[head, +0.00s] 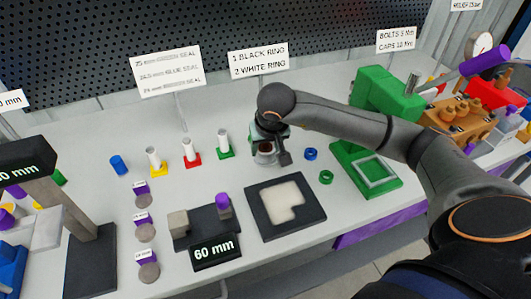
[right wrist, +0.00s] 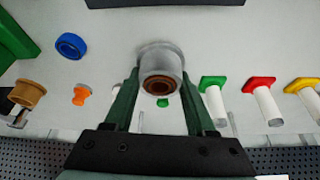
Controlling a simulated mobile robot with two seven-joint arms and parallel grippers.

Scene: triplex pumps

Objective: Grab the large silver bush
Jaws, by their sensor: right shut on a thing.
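The large silver bush (right wrist: 162,60) is a short grey cylinder with a brown ring showing in its near end. In the right wrist view it sits between the two green fingers of my right gripper (right wrist: 160,88), which is shut on it. In the head view my right gripper (head: 266,143) is over the back middle of the table, and the bush shows only partly beneath the wrist. I cannot tell whether the bush touches the table. My left gripper is not in view.
White posts on yellow, red and green bases (head: 223,146) stand left of the gripper. Blue (head: 310,154) and green (head: 326,177) rings lie to its right. A black-framed pad (head: 312,215) lies in front. A green press (head: 385,95) stands right, behind my arm.

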